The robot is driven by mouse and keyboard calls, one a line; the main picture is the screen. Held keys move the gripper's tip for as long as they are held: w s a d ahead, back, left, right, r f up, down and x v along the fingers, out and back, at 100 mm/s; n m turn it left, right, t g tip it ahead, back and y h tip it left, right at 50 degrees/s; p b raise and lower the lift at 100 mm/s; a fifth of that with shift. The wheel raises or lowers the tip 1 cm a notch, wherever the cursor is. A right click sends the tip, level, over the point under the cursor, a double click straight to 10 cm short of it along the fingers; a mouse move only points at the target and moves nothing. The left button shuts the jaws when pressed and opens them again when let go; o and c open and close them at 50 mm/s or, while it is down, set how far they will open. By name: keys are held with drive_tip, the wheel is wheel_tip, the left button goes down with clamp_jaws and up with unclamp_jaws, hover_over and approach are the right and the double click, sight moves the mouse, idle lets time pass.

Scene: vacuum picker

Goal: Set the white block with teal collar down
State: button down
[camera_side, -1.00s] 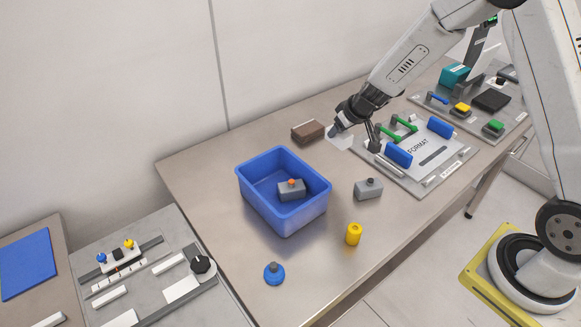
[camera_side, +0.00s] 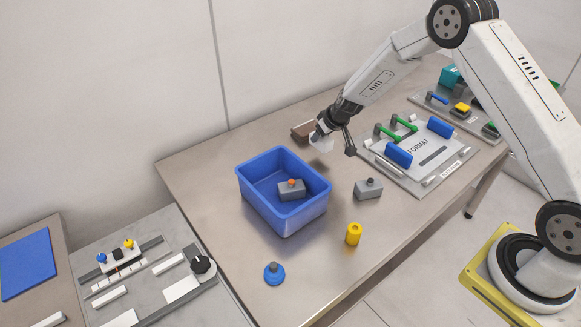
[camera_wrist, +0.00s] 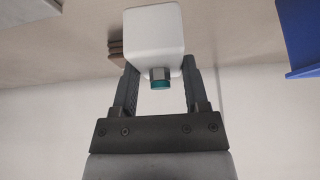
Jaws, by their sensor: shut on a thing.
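The white block with teal collar (camera_wrist: 153,35) is between my gripper's fingers in the wrist view, its teal collar facing the gripper body. My gripper (camera_wrist: 160,80) is shut on it. In the side view the white block (camera_side: 321,143) hangs below my gripper (camera_side: 329,131), in front of the brown block and behind the blue bin's right side. It looks held above the table, though the exact height is hard to tell. The teal collar is hidden in the side view.
A brown block (camera_side: 303,131), grey block (camera_side: 368,189), yellow cylinder (camera_side: 353,234) and blue knob (camera_side: 274,273) stand on the table. A FORMAT panel (camera_side: 436,172) lies right. Table (camera_side: 215,190) left of the bin is bare.

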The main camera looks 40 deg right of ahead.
sight(321, 143)
drive_tip(key=shift+w+f, duration=0.3)
drive_tip(key=shift+f, duration=1.5)
drive_tip(key=shift+f, duration=0.15)
drive_tip(key=shift+c, duration=0.5)
unclamp_jaws()
drive_tip(key=shift+v, duration=0.85)
drive_tip(key=v, duration=1)
drive_tip(key=shift+r, duration=0.3)
